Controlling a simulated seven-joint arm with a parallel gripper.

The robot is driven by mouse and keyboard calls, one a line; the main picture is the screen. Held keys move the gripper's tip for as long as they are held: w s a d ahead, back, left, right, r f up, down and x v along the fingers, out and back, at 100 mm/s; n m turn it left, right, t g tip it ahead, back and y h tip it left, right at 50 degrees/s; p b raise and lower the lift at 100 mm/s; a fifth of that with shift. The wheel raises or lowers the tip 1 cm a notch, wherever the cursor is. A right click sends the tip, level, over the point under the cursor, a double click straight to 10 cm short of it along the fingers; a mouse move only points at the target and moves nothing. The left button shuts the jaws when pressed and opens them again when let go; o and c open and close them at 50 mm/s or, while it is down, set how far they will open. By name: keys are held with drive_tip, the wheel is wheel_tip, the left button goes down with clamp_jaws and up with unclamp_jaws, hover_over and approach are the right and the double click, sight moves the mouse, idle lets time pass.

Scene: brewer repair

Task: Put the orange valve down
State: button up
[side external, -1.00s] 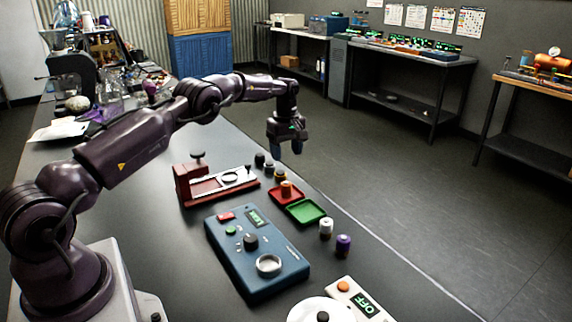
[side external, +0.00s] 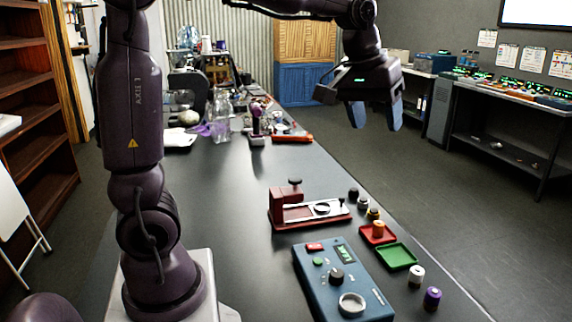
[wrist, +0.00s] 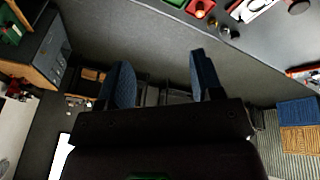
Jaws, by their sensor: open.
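The orange valve (side external: 378,228) stands in the red tray (side external: 370,239) on the bench, and it also shows at the top of the wrist view (wrist: 199,12). My gripper (side external: 374,116) is open and empty, raised high above the bench and well clear of the valve. In the wrist view, the two blue fingers of my gripper (wrist: 158,72) are spread apart with nothing between them.
A green tray (side external: 397,256) sits beside the red one. Several small dark, white and purple valves stand along the bench's right edge. A red fixture (side external: 290,208) and a blue control box (side external: 340,285) lie to the left. The air around my gripper is clear.

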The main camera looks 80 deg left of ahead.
drive_tip(key=s+d+f+m+t, duration=0.1)
drive_tip(key=s+d+f+m, duration=0.1)
drive_tip(key=s, duration=0.6)
drive_tip(key=s+d+f+m+t, duration=0.1)
drive_tip(key=s+d+m, duration=0.3)
drive_tip(key=s, duration=0.5)
drive_tip(key=shift+s+d+f+m, duration=0.15)
drive_tip(key=shift+d+f+m, duration=0.05)
drive_tip(key=shift+f+m, duration=0.4)
